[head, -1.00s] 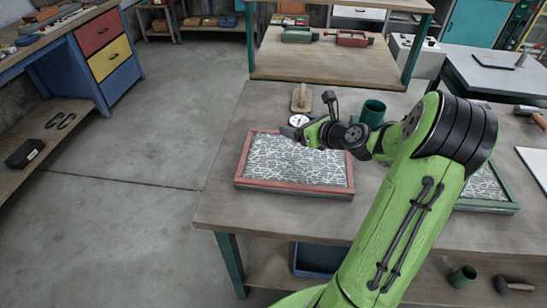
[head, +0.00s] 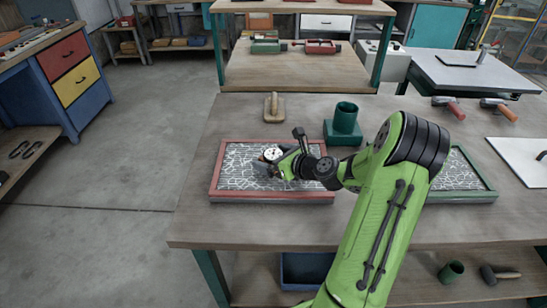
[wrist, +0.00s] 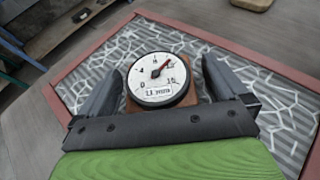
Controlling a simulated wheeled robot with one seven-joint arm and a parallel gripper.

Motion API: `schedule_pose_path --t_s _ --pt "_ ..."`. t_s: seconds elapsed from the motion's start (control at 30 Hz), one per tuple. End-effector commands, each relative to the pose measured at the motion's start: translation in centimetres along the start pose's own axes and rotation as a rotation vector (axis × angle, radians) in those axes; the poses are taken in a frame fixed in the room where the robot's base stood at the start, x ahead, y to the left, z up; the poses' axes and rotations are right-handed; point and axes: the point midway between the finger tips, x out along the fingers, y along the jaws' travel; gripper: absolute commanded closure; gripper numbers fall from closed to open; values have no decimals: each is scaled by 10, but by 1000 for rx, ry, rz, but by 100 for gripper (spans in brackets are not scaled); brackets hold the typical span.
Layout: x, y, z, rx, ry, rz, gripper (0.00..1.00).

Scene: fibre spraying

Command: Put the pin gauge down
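The pin gauge (wrist: 157,80) has a round white dial with a red needle on a brown block. In the wrist view it sits between the two fingers of my gripper (wrist: 160,85), which lie close along both sides of the block. In the head view the gauge (head: 272,153) and my gripper (head: 274,168) are over the red-framed panel (head: 214,175), which has a white fibre pattern on grey. The pin and underside of the gauge are hidden, so I cannot tell whether it touches the panel.
A green-framed panel (head: 460,197) lies to the right, partly behind my arm. A wooden float (head: 274,107) and a green cup on a base (head: 345,118) stand behind. Two hammer-like tools (head: 497,106) and a white board (head: 522,158) lie at the right. The table's left end is bare.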

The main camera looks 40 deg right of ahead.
Motion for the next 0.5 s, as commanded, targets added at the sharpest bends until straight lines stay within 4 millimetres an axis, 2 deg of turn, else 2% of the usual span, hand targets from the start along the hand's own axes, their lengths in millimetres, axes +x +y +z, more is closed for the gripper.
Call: schedule_pose_path --t_s 0.27,0.37,0.5 --pt "-5 -1 4 0 1 -2 0" --pt "-25 -2 4 3 2 -6 0" --pt "-65 -2 5 3 1 -8 0"
